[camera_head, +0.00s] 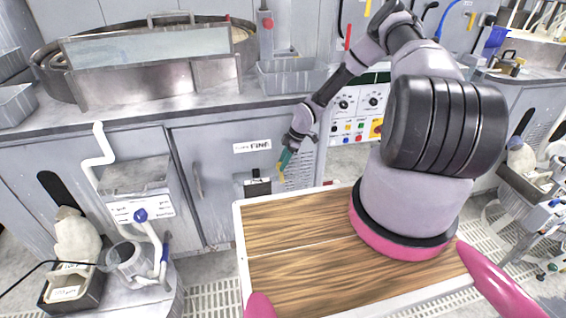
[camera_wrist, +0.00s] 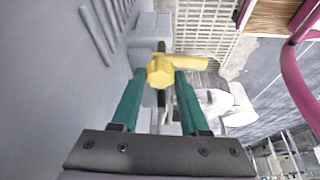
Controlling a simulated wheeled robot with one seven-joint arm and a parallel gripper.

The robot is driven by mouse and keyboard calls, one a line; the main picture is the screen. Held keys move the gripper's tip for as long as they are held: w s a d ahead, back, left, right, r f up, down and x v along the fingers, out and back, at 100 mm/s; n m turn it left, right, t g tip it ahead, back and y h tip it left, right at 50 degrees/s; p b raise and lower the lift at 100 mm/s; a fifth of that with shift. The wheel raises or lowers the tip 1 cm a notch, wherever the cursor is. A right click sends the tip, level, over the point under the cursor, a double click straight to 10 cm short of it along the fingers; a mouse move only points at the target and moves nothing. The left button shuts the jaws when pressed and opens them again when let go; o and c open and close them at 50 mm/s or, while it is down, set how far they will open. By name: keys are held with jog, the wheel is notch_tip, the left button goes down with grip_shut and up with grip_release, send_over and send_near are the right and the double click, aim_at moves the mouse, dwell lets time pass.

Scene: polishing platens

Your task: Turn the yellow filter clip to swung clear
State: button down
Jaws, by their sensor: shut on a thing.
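The yellow filter clip (camera_wrist: 162,70) lies between my green fingertips in the wrist view. It has a rounded hub, and a lever arm points to the right there. A bit of yellow also shows at my fingertips in the head view (camera_head: 281,174). My gripper (camera_wrist: 160,82) is shut on the clip, in front of the cabinet marked FINE; it also shows in the head view (camera_head: 283,164). A grey box (camera_wrist: 150,28) on the cabinet front lies behind the clip in the wrist view. The fingertips hide part of the clip's sides.
A wood-topped surface with a white rim (camera_head: 241,260) stands below my arm. The cabinet door (camera_head: 222,205) has a handle at left. A pedestal with white pipes (camera_head: 135,215) stands at left.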

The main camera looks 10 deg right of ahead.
jog(key=shift+c, duration=2)
grip_release()
jog(key=v, duration=1)
jog(key=shift+r, duration=0.4)
jog(key=shift+d, duration=0.15)
